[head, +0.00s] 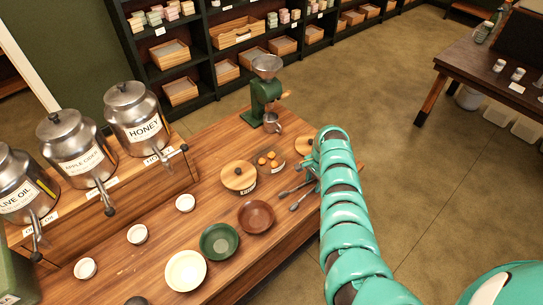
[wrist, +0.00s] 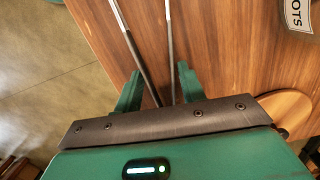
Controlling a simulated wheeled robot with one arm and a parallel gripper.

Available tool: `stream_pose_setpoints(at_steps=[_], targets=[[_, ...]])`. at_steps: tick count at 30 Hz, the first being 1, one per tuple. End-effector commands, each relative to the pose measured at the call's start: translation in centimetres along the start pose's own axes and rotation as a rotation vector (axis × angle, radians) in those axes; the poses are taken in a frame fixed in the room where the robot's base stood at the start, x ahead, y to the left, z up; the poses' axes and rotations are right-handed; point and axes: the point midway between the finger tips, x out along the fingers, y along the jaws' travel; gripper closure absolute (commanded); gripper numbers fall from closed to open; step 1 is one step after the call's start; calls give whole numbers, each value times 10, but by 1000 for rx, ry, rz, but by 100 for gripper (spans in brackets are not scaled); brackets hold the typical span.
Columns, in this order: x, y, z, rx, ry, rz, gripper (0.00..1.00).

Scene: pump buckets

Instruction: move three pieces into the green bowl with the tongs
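The metal tongs (head: 296,196) lie on the wooden counter, their two arms spread toward the bowls. In the wrist view the tongs (wrist: 169,50) run between the fingers of my gripper (wrist: 160,70). The fingers are apart, with visible gaps to the tongs on both sides. In the head view my arm mostly hides the gripper. The green bowl (head: 219,241) stands empty between a brown bowl (head: 256,216) and a cream bowl (head: 185,270). Small orange-brown pieces (head: 267,159) sit in a small tray behind the tongs; their exact number is unclear.
A wooden-lidded jar (head: 238,176) stands left of the pieces. A green grinder (head: 263,95) is at the counter's far end. Metal dispensers (head: 136,115) and small white cups (head: 185,203) are on the left.

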Motion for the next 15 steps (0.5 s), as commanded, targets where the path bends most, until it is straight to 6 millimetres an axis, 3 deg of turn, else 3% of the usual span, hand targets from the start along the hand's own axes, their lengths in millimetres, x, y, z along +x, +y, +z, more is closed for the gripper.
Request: stream_pose_setpoints(at_steps=[3,10,15], targets=[[0,0,0,0,0,0,79],[-1,0,0,0,0,0,79],[-17,0,2,0,0,0,79]])
